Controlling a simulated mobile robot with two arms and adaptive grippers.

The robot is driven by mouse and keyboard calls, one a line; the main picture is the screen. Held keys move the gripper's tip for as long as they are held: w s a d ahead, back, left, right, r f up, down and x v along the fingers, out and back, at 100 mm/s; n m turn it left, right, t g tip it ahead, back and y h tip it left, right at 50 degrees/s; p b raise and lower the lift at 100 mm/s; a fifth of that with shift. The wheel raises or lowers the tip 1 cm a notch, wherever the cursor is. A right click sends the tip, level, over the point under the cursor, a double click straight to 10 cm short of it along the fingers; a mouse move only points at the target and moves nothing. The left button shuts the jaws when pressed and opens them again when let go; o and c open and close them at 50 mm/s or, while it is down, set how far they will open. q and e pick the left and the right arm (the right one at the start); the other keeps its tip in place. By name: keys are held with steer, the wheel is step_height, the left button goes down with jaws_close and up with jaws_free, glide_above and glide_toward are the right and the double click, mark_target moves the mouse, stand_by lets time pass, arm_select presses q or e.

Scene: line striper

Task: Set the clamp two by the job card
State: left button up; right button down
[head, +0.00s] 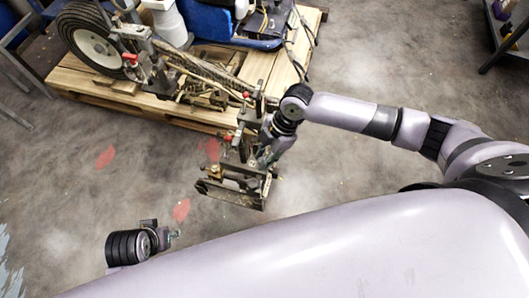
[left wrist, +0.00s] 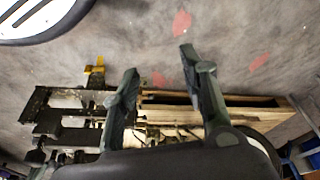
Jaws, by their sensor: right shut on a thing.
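The line striper's dark metal arm (head: 205,78) reaches out over the pallet. Small clamps with red parts sit along it, one at the upper left (head: 130,58) and one near the front end (head: 228,138). A metal bracket frame (head: 230,196) hangs at the front end. My right gripper (head: 263,160) is shut on a part at the right of this frame; its fingers hide most of that part. I cannot tell which clamp is number two. My left gripper (head: 174,236) is low at the left, open and empty; its spread fingers show in the left wrist view (left wrist: 160,62).
The wooden pallet (head: 85,82) carries the striper with its wheel (head: 92,38) and blue body (head: 212,25). Grey floor with red marks (head: 106,157) lies open at the left. A dark rack (head: 505,40) stands at the upper right. I see no readable job card.

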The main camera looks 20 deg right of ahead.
arm_select(q)
steer(key=shift+f+p, duration=0.45)
steer(key=shift+f, duration=1.8)
arm_select(e)
steer(key=shift+s+a, duration=0.45)
steer(key=shift+s, duration=0.2)
steer(key=c, duration=1.4)
jaws_free()
arm_select(q)
steer(key=shift+s, duration=0.1)
arm_select(e)
steer(key=v, duration=1.2)
steer(key=shift+w, duration=0.1)
